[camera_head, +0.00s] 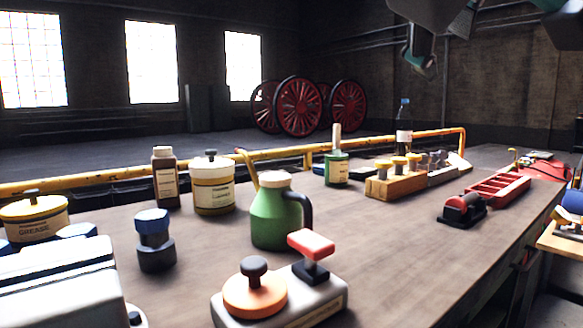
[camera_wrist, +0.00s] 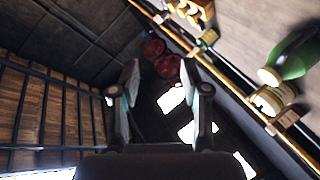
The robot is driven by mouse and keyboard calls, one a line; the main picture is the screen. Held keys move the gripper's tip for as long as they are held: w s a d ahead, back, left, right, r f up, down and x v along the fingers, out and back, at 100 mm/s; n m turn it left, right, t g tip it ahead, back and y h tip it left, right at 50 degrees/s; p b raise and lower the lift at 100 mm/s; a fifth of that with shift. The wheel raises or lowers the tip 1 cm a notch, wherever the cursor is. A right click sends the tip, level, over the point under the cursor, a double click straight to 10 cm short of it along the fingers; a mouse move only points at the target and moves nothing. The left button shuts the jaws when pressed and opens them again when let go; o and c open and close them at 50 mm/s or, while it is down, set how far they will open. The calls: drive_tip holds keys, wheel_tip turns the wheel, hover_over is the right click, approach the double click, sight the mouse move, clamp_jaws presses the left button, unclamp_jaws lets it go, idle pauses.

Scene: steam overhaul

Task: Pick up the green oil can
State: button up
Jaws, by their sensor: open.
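The green oil can (camera_head: 272,222) stands upright on the workbench near the middle of the head view. It has a pale cap, a yellowish spout pointing up and left, and a dark handle on its right. In the wrist view the oil can (camera_wrist: 293,62) shows at the right edge, partly cut off. My gripper (camera_wrist: 158,78) is open and empty, its two fingers spread apart. In the head view part of my arm hangs high at the upper right, well away from the can.
A cream tin (camera_head: 212,195) and a brown bottle (camera_head: 165,180) stand left of the can. A grey block with orange and red knobs (camera_head: 285,300) sits in front. A yellow rail (camera_head: 308,158) runs behind. Bare bench (camera_head: 390,245) lies to the right.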

drive_tip(key=w+a+f+n+g, duration=0.1)
drive_tip(key=w+a+f+n, duration=0.35)
drive_tip(key=a+n, duration=0.35)
drive_tip(key=n+g+h, duration=0.2)
drive_tip(key=n, duration=1.2)
approach(308, 209)
drive_tip(key=x, duration=0.3)
drive_tip(key=b+x, duration=0.1)
drive_tip(key=x, duration=0.3)
drive_tip(key=f+x, duration=0.1)
drive_tip(key=x, duration=0.3)
drive_tip(key=shift+w+a+f, duration=0.1)
drive_tip(key=shift+w+a, duration=0.1)
drive_tip(key=shift+a, duration=0.05)
clamp_jaws()
